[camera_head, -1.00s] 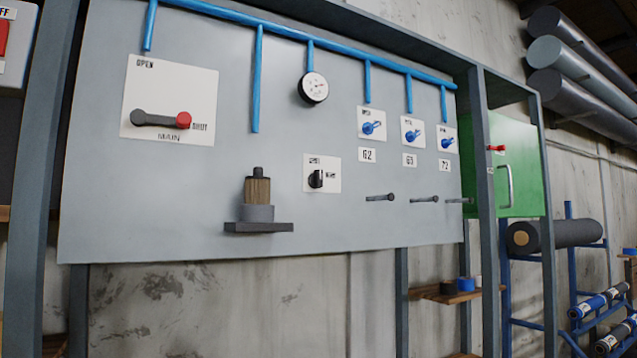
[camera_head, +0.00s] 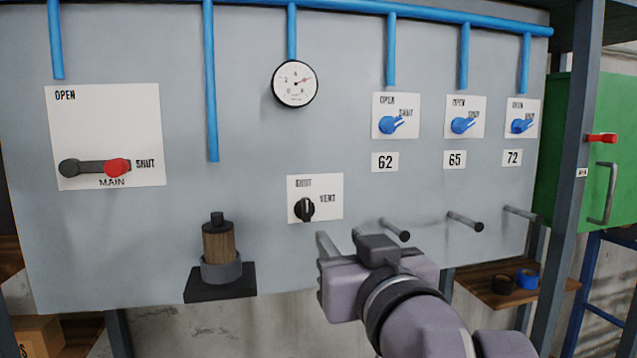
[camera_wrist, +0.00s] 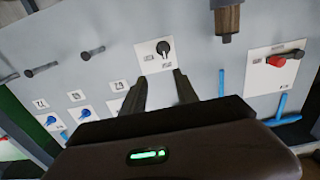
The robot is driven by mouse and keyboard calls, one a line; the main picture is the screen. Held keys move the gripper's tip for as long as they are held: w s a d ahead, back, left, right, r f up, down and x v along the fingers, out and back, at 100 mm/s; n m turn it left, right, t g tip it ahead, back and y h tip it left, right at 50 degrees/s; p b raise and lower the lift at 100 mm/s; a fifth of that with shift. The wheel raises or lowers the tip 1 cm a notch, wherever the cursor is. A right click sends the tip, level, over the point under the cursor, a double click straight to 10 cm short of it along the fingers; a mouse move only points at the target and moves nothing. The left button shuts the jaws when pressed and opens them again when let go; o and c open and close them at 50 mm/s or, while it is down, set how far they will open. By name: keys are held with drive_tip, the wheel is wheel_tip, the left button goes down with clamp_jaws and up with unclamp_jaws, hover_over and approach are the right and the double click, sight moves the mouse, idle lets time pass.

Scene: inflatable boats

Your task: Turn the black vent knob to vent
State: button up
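The black vent knob (camera_head: 304,208) sits on a white plate (camera_head: 328,186) marked SHUT above and VENT to the right. Its pale pointer line is upright, toward SHUT. The knob also shows in the wrist view (camera_wrist: 164,48), beyond the fingertips and roughly between their lines. My gripper (camera_head: 340,236) is in front of the panel, below and right of the knob in the head view. In the wrist view its two fingers (camera_wrist: 160,79) are spread with nothing between them. The fingers appear apart from the knob.
A round gauge (camera_head: 294,83) hangs above the plate. A wood-and-black fitting (camera_head: 219,245) stands on a shelf at left. Dark pegs (camera_head: 465,221) stick out at right, near my gripper. Blue valves (camera_head: 463,125) and the red-ended MAIN lever (camera_head: 95,167) are farther off.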

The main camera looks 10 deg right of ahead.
sight(307, 209)
drive_tip(key=w+p, duration=0.1)
drive_tip(key=w, duration=0.4)
drive_tip(key=w+a+p, duration=0.1)
drive_tip(key=w, duration=0.4)
drive_tip(key=w+p, duration=0.1)
drive_tip(key=w, duration=0.4)
drive_tip(key=shift+w+a+f, duration=0.2)
drive_tip(key=shift+w+a, duration=0.1)
drive_tip(key=shift+w, duration=0.1)
drive_tip(key=shift+w+d, duration=0.2)
drive_tip(key=shift+w, duration=0.1)
clamp_jaws()
